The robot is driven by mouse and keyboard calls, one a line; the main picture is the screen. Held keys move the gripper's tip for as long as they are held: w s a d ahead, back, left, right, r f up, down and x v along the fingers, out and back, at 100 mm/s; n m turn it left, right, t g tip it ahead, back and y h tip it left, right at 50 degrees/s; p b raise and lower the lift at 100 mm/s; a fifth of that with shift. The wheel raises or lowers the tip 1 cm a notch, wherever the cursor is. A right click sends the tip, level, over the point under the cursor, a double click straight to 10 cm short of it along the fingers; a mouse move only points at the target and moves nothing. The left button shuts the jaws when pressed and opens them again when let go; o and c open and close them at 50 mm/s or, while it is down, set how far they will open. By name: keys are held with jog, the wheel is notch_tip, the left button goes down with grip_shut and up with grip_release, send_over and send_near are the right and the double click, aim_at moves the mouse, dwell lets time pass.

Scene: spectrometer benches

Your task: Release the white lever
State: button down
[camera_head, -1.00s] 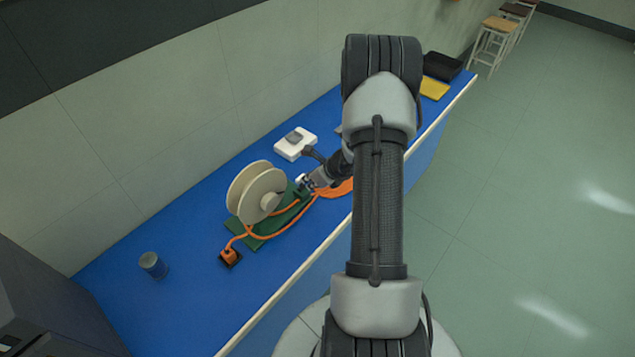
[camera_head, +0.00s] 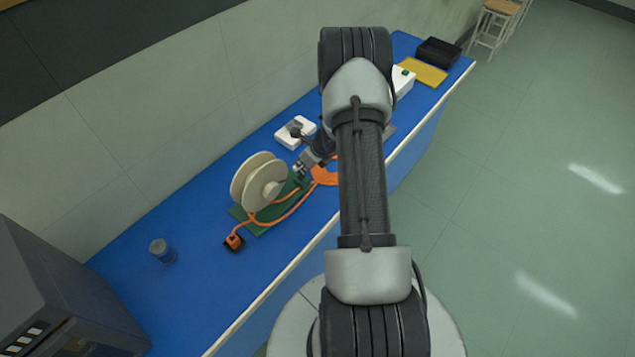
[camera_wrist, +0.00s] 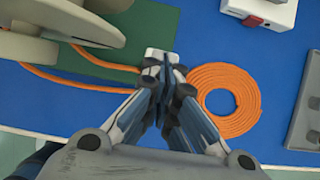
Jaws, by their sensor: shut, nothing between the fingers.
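My gripper (camera_head: 302,168) is over the green board's right end, beside the cream spool (camera_head: 260,182). In the wrist view, my gripper (camera_wrist: 164,72) has its fingers together with nothing held. A small white piece (camera_wrist: 152,54), which looks like the white lever, shows just beyond the fingertips at the edge of the green board (camera_wrist: 155,20). The fingers partly hide it, and I cannot tell whether they touch it. In the head view the lever is too small to make out clearly.
An orange cable (camera_head: 290,210) runs from the spool area to a plug (camera_head: 234,241); its coil (camera_wrist: 222,98) lies right of the fingers. A white box (camera_head: 293,130) stands behind.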

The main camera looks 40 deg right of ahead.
jog(key=shift+r+p, duration=0.55)
jog(key=shift+r, duration=0.3)
jog(key=p+v, duration=0.3)
jog(key=v, duration=1)
jog(key=shift+w, duration=0.1)
